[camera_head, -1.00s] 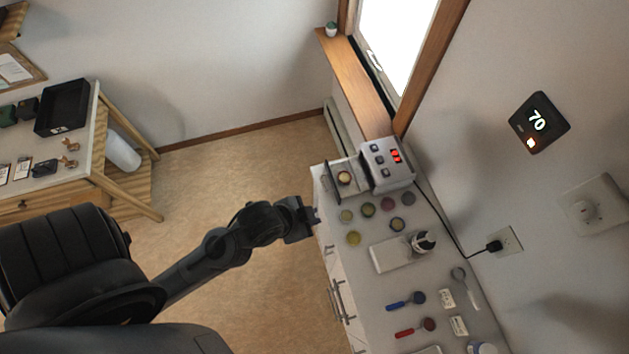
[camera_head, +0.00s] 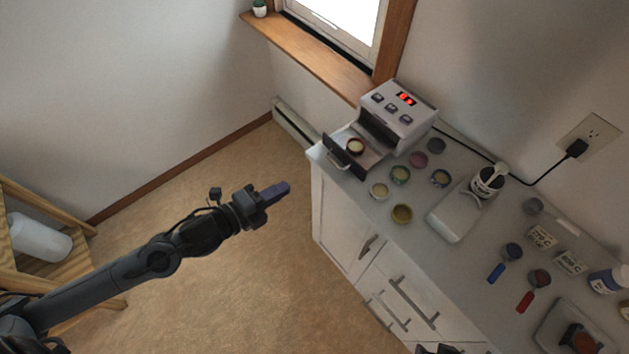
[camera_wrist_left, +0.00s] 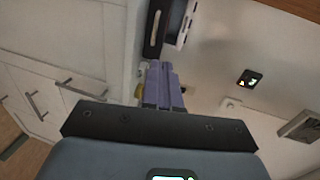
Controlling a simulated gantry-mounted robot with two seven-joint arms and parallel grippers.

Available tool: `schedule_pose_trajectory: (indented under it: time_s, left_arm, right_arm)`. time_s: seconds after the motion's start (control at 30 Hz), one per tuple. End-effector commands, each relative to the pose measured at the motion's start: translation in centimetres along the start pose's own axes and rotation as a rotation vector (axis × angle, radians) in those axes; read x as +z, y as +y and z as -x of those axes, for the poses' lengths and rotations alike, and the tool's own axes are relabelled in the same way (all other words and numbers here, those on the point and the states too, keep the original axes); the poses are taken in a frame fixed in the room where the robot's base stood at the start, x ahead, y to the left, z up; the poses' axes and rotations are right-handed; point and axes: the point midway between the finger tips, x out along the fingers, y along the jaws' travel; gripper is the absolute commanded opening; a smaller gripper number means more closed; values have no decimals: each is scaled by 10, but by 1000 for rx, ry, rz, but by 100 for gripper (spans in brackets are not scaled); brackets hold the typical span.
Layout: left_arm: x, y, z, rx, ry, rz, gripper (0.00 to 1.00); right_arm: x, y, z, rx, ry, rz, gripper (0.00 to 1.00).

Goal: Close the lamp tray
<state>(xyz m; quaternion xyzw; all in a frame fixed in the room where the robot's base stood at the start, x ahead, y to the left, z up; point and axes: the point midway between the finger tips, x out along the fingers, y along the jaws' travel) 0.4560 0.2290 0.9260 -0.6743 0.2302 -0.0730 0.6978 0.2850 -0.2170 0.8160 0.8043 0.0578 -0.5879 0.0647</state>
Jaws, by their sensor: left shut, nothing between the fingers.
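The lamp (camera_head: 405,117) is a pale box with red digits and several buttons at the far left end of the counter. Its lamp tray (camera_head: 345,164) is pulled out at the front, with a dark front panel, a handle and a small round pot (camera_head: 356,146) on it. In the left wrist view the tray's dark front (camera_wrist_left: 154,28) shows ahead, beyond the fingers. My left gripper (camera_head: 284,188) is shut and empty, over the floor left of the counter, apart from the tray; its purple fingers also show in the wrist view (camera_wrist_left: 162,72).
The counter (camera_head: 470,255) holds several small pots near the tray, a white slab (camera_head: 459,212), a jar (camera_head: 488,182) and coloured scoops. A cord runs from the lamp to a wall outlet (camera_head: 588,138). A windowsill (camera_head: 315,58) is behind.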

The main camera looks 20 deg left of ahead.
Motion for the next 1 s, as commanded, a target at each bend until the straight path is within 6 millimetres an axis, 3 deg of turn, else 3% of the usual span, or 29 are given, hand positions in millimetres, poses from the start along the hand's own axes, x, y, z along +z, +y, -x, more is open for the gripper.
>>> schedule_pose_trajectory:
  time_s: [0.03, 0.1, 0.47, 1.0]
  left_arm:
    - [2, 10, -3, -2, 2, -11, 0]
    - [3, 12, -5, -4, 2, -18, 0]
    - [4, 11, -28, -10, -1, -17, 0]
    - [3, 11, -117, -9, 0, -16, 0]
  right_arm:
    - [3, 0, -12, 1, 2, 1, 43]
    - [4, 1, -16, 3, 3, 1, 43]
    - [4, 0, -18, 0, 8, -3, 43]
    - [6, -3, -25, -6, 6, -9, 43]
